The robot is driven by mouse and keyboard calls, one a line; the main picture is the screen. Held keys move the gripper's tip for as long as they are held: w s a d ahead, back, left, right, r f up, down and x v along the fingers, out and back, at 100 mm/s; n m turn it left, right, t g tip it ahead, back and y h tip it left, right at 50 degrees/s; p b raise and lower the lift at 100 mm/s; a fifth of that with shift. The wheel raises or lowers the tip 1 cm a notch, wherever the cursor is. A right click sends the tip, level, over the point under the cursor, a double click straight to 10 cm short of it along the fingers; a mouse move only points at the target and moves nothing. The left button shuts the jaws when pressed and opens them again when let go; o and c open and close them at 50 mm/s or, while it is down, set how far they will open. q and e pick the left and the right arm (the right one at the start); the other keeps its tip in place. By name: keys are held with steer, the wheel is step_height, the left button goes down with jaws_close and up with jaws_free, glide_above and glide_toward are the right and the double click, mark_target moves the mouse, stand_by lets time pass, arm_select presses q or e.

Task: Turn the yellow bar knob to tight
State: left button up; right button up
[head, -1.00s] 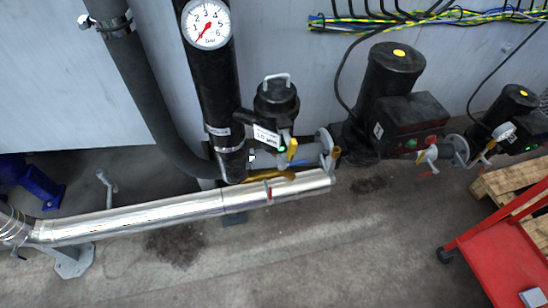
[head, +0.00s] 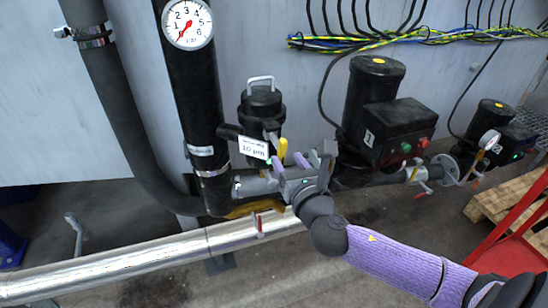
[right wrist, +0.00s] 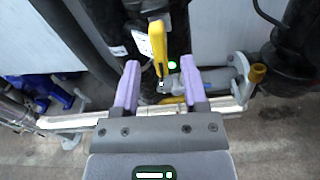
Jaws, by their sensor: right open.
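The yellow bar knob (head: 283,150) sits on the pipework at the foot of the black filter housing. My right gripper (head: 290,162) is open in front of it, its purple fingers pointing at the wall. In the right wrist view the yellow knob (right wrist: 157,45) stands upright between the lines of the two fingers, and my right gripper (right wrist: 160,66) is empty. Its lower end shows at the gap between the fingertips. I cannot tell whether a finger touches it. My left gripper is not in view.
A pressure gauge (head: 187,23) is on the thick black pipe. A white tag (head: 254,147) hangs close to the knob. A silver pipe (head: 130,258) runs below. A black pump (head: 385,125) stands to the right, with a red cart (head: 515,240) at the far right.

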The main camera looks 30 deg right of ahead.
mark_target(284, 155)
steer(key=b+x, duration=0.1)
steer(key=x, duration=0.3)
steer(key=shift+w, duration=0.1)
jaws_close()
